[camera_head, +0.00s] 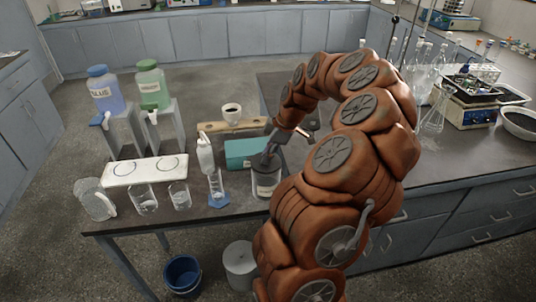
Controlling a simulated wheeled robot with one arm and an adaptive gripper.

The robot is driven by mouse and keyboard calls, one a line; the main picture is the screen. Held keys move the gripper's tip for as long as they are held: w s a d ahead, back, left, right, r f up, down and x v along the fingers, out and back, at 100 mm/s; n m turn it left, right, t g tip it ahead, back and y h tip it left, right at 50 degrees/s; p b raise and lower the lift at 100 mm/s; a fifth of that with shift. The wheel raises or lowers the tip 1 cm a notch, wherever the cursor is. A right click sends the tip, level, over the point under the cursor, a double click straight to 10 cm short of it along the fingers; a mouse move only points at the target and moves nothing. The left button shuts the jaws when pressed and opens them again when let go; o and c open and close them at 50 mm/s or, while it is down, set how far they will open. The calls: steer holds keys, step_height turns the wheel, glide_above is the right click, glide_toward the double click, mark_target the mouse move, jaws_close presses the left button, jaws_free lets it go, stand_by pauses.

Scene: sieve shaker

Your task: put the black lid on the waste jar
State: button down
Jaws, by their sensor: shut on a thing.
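The waste jar (266,187) is a clear glass jar with a pale label, standing on the dark bench near its front edge. The black lid (261,163) shows as a dark disc at the jar's mouth. My gripper (268,153) is directly above the jar, pointing down, and is shut on the black lid. The fingertips are small and partly merged with the dark lid. I cannot tell whether the lid sits flat on the rim or is just above it.
A teal box (241,152) stands close behind the jar. A cylinder on a blue base (218,190) and a white wash bottle (205,155) are to its left, with glass beakers (144,199) farther left. My arm covers the bench to the right.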

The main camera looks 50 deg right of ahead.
steer(key=shift+f+b, duration=0.4)
steer(key=shift+b, duration=0.15)
stand_by(0.6)
steer(key=shift+r+b, duration=0.1)
steer(key=shift+b, duration=0.45)
stand_by(0.6)
steer(key=shift+f+b, duration=0.35)
steer(key=shift+b, duration=1.35)
stand_by(3.2)
steer(key=c, duration=0.9)
jaws_free()
